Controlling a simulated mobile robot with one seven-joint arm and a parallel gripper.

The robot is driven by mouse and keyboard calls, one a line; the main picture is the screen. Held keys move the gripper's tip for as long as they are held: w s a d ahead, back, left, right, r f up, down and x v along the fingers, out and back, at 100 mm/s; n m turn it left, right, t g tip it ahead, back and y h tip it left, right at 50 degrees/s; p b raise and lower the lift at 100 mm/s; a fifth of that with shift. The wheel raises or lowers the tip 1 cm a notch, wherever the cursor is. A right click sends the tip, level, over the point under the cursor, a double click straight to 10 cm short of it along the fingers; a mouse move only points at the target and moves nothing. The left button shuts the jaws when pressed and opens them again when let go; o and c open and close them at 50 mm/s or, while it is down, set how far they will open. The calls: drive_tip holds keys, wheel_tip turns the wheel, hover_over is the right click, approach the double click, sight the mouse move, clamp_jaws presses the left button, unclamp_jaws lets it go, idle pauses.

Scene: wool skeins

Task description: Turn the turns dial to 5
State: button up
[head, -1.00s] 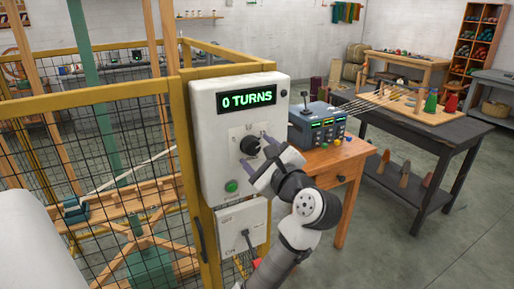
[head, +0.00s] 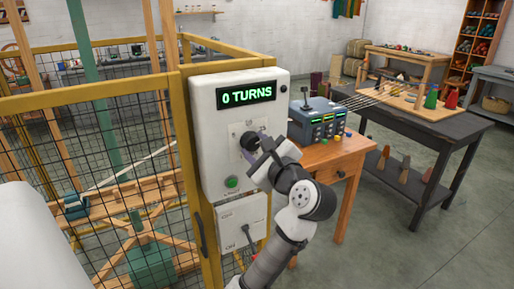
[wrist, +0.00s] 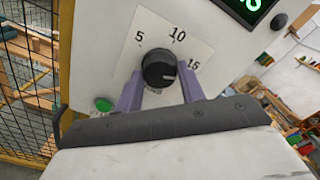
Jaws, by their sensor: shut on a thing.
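The black turns dial (wrist: 158,68) sits on a white plate marked 5, 10 and 15 in the wrist view. It also shows on the front of the white control box (head: 213,160) in the head view, partly hidden by my gripper. The display (head: 247,95) reads "0 TURNS" in green. My gripper (wrist: 159,80) has its two purple fingers on either side of the dial and is shut on it. The lower part of the dial's scale is hidden behind the fingers. I cannot tell exactly where the dial points.
A green button (head: 231,182) sits below the dial, and a smaller switch box (head: 242,222) hangs beneath. A yellow-framed mesh fence (head: 100,150) stands to the left. A wooden desk (head: 345,160) with a blue-grey console (head: 318,120) stands close on the right.

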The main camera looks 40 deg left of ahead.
drive_tip(key=shift+f, duration=0.1)
drive_tip(key=n+b, duration=0.1)
drive_tip(key=n, duration=0.1)
drive_tip(key=shift+n, duration=0.4)
drive_tip(key=n, duration=0.3)
drive_tip(key=shift+n, duration=0.3)
drive_tip(key=n, duration=0.7)
drive_tip(key=shift+b, duration=0.35)
drive_tip(key=n, duration=0.4)
drive_tip(key=n+b, duration=0.1)
drive_tip(key=n, duration=0.2)
drive_tip(key=shift+n, duration=0.3)
drive_tip(key=n+b, duration=0.1)
drive_tip(key=n, duration=0.2)
drive_tip(key=shift+n+b, duration=0.6)
drive_tip(key=shift+n, duration=1.5)
